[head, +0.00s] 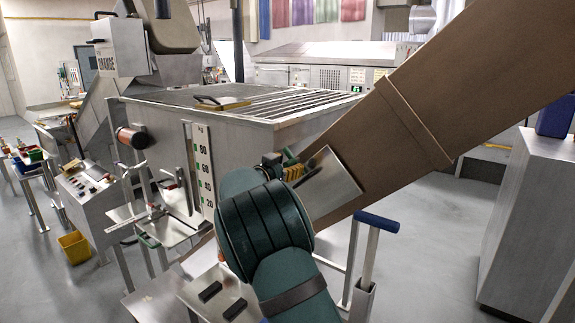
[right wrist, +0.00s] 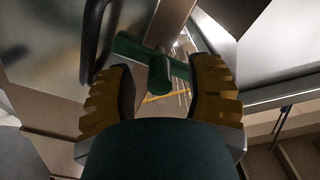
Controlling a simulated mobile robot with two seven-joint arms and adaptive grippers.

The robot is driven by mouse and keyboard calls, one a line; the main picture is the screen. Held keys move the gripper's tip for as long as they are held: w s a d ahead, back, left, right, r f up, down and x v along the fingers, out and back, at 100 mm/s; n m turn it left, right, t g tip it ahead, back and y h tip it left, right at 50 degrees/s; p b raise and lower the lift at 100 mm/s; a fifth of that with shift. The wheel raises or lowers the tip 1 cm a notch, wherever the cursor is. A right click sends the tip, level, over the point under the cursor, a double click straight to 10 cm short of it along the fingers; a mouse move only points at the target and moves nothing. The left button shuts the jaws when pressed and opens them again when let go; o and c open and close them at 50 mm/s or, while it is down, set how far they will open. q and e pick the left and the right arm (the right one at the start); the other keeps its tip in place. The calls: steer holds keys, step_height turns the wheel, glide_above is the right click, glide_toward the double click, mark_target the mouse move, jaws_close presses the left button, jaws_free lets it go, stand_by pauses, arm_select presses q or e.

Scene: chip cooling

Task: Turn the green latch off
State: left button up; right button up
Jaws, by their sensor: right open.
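The green latch (right wrist: 160,72) shows in the right wrist view as a green bar with a rounded stub pointing toward me. It lies between the two yellow-padded fingers of my right gripper (right wrist: 161,84), which are apart with a gap on each side of the stub. In the head view my right gripper (head: 287,170) is at the right end of the steel tank, beside the brown slanted chute. A bit of the green latch (head: 290,155) shows just beyond its yellow finger there; my dark green wrist hides much of the area. My left gripper is not in view.
The brown chute (head: 430,110) slants up to the right, close to my right gripper. The steel tank (head: 270,118) with a slatted top stands behind. A blue-topped handle (head: 377,222) stands to the right. A yellow bin (head: 75,247) is on the floor at left.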

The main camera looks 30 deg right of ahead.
jaws_close()
